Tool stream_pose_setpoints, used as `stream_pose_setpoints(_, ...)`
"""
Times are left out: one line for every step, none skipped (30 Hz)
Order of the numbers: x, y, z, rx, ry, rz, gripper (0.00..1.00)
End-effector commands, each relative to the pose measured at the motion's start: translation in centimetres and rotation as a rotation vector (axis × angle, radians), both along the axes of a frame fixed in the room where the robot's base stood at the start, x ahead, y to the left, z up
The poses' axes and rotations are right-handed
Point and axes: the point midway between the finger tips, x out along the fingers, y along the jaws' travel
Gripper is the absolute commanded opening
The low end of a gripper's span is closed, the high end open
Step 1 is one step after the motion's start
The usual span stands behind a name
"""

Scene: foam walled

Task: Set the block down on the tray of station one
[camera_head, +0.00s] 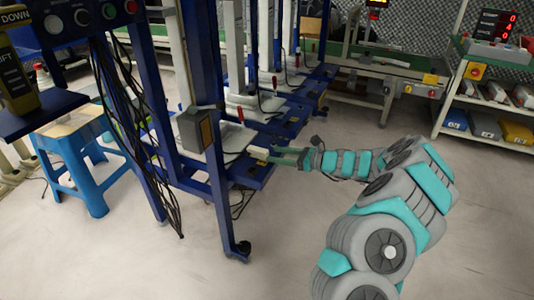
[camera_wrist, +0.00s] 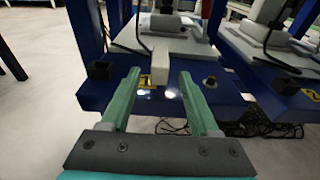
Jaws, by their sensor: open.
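A cream-white block (camera_wrist: 160,62) stands at the front of the nearest blue station, by the edge of a light grey tray (camera_wrist: 126,40). I cannot tell whether it rests fully on the tray. In the head view the block (camera_head: 258,153) is small, just beyond my fingertips, and the tray (camera_head: 232,137) is partly hidden by a blue post. My gripper (camera_wrist: 160,74) has two green fingers, spread apart, with the block between or just past their tips. In the head view my gripper (camera_head: 276,155) reaches in from the right at the station's front.
A blue upright post (camera_head: 213,165) and hanging black cables (camera_head: 130,115) are left of my gripper. More blue stations run back in a row. A blue stool (camera_head: 75,150) stands at left, a shelf (camera_head: 490,100) at right. The floor in front is clear.

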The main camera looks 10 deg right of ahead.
Motion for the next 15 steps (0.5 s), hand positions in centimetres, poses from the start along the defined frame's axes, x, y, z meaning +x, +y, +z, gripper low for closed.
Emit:
stream_pose_setpoints(-0.6,-1.0,0.2,0.000,0.000,-0.004,0.62)
stream_pose_setpoints(-1.0,-1.6,0.3,0.000,0.000,-0.005,0.62)
stream_pose_setpoints(-1.4,-2.1,0.4,-0.001,0.000,-0.004,0.62)
stream_pose_setpoints(-1.7,-2.6,0.5,-0.001,0.000,-0.005,0.62)
stream_pose_setpoints(-2.0,-3.0,0.6,-0.001,0.000,-0.005,0.62)
stream_pose_setpoints(-2.4,-3.5,0.7,-0.002,-0.001,-0.004,0.62)
stream_pose_setpoints(-2.7,-3.9,0.7,-0.002,-0.001,-0.004,0.62)
stream_pose_setpoints(-2.9,-4.2,0.8,-0.002,-0.001,-0.004,0.62)
stream_pose_setpoints(-3.1,-4.5,0.9,-0.001,-0.002,-0.003,0.62)
stream_pose_setpoints(-3.3,-4.7,1.0,-0.001,-0.002,-0.002,0.62)
stream_pose_setpoints(-3.5,-4.9,1.0,-0.002,-0.003,-0.001,0.62)
stream_pose_setpoints(-3.6,-5.1,1.0,-0.002,-0.003,-0.001,0.62)
stream_pose_setpoints(-3.7,-5.2,1.0,-0.002,-0.002,0.000,0.62)
stream_pose_setpoints(-3.8,-5.2,1.1,-0.002,-0.002,0.000,0.62)
stream_pose_setpoints(-3.8,-5.3,1.1,-0.002,-0.002,0.000,0.62)
